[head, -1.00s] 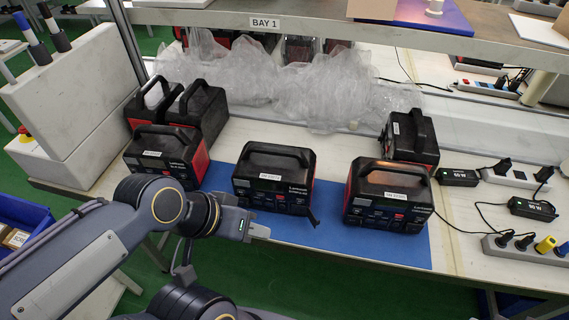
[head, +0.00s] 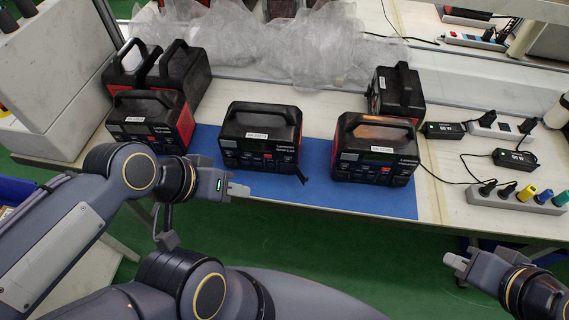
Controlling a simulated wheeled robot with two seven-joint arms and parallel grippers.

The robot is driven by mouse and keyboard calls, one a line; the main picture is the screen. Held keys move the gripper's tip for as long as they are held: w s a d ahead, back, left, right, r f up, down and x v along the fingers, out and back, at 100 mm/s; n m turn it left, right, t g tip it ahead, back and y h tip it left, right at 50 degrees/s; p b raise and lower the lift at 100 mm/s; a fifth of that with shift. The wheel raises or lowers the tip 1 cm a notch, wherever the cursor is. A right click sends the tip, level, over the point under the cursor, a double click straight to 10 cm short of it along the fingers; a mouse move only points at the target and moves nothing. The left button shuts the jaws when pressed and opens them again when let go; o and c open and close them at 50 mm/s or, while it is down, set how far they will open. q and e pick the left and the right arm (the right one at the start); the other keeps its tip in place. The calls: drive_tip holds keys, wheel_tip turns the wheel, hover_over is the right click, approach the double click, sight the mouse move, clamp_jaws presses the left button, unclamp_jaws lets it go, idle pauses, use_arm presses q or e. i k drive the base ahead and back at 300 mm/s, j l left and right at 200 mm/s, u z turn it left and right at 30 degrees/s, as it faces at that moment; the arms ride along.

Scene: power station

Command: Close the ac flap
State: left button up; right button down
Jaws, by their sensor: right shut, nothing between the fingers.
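Several black and red power stations stand on the bench. The middle one (head: 258,139) is at the front of the blue mat (head: 300,192), and a small dark flap (head: 302,174) sticks out from its lower right side. Another power station (head: 374,150) stands to its right on the mat. My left gripper (head: 240,190) is in front of the middle power station and apart from it; whether its fingers are open or shut is unclear. My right gripper (head: 453,262) is shut and empty, in front of the bench's edge at lower right.
More power stations stand at the left (head: 150,122) and at the back right (head: 396,92). Power strips (head: 517,198) and adapters with cables lie at the right. Clear plastic wrap (head: 285,45) lies behind. A white box (head: 45,90) stands at the left.

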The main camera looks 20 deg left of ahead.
sight(300, 173)
drive_tip(key=l+u, duration=0.15)
drive_tip(key=u, duration=0.25)
drive_tip(key=l+u, duration=0.1)
drive_tip(key=u, duration=0.25)
drive_tip(key=l+u, duration=0.15)
drive_tip(key=u, duration=0.25)
drive_tip(key=l+u, duration=0.15)
drive_tip(key=u, duration=0.25)
drive_tip(key=k+l+u, duration=0.4)
drive_tip(key=l, duration=0.3)
drive_tip(key=k+l+u, duration=0.4)
drive_tip(key=k+l, duration=0.15)
drive_tip(key=k+l+z, duration=0.15)
drive_tip(key=k+l, duration=0.15)
drive_tip(key=i+j+z, duration=0.35)
drive_tip(key=j, duration=0.2)
drive_tip(key=i+j+z, duration=0.15)
drive_tip(key=j, duration=0.15)
drive_tip(key=j+z, duration=0.15)
drive_tip(key=j, duration=0.2)
drive_tip(key=i, duration=0.05)
